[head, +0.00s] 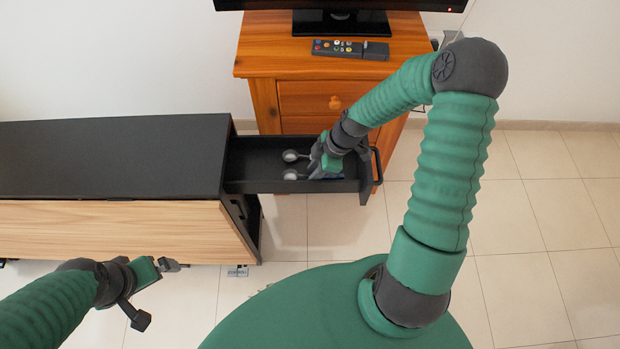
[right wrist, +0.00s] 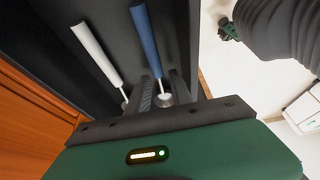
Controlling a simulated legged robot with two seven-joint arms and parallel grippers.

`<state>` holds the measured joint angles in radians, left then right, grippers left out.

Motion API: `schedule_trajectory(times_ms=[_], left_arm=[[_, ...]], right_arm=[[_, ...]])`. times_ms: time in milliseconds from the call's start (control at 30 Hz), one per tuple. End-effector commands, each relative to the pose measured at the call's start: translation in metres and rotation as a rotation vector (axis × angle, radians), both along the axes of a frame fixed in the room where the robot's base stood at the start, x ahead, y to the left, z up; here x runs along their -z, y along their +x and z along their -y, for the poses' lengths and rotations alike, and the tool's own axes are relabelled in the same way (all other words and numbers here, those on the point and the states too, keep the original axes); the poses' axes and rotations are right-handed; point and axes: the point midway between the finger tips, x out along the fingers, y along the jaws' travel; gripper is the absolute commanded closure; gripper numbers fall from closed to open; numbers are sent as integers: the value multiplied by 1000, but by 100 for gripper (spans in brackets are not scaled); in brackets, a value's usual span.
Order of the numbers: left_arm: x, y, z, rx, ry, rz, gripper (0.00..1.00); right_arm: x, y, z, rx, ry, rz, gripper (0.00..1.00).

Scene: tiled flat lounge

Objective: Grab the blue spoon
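The blue spoon (right wrist: 147,45) lies in an open black drawer (head: 262,185). Its blue handle also shows in the head view (head: 328,178), partly hidden by my right gripper, with its round metal bowl (head: 290,175) to the left. In the right wrist view, the fingers of my right gripper (right wrist: 166,90) are apart. The thin metal end of the blue spoon shows between them; contact cannot be told. A white-handled spoon (right wrist: 93,52) lies beside it, outside the fingers. My left gripper (head: 172,265) is at the lower left, away from the drawer, its finger gap unclear.
The drawer sticks out of a black-topped table (head: 110,155) with a wooden side. A wooden cabinet (head: 275,60) stands behind it, with a remote (head: 345,49) and a screen on a black stand. The tiled floor (head: 540,230) to the right is clear.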

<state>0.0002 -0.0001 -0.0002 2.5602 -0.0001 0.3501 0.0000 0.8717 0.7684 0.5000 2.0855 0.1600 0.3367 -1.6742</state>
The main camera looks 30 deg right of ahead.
Motion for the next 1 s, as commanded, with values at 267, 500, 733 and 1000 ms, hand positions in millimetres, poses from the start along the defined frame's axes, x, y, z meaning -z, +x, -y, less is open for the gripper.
schedule_trajectory(times_ms=[267, 500, 733, 1000], left_arm=[[3, 0, 0, 0, 0, 0, 0], [3, 0, 0, 1, 0, 0, 0], [3, 0, 0, 0, 0, 0, 0], [-4, 0, 0, 0, 0, 0, 0]], right_arm=[[10, 2, -3, 2, -1, 0, 74], [10, 2, -3, 2, 0, -1, 100], [10, 2, -3, 2, 0, -1, 100], [-8, 3, -3, 2, -2, 3, 100]])
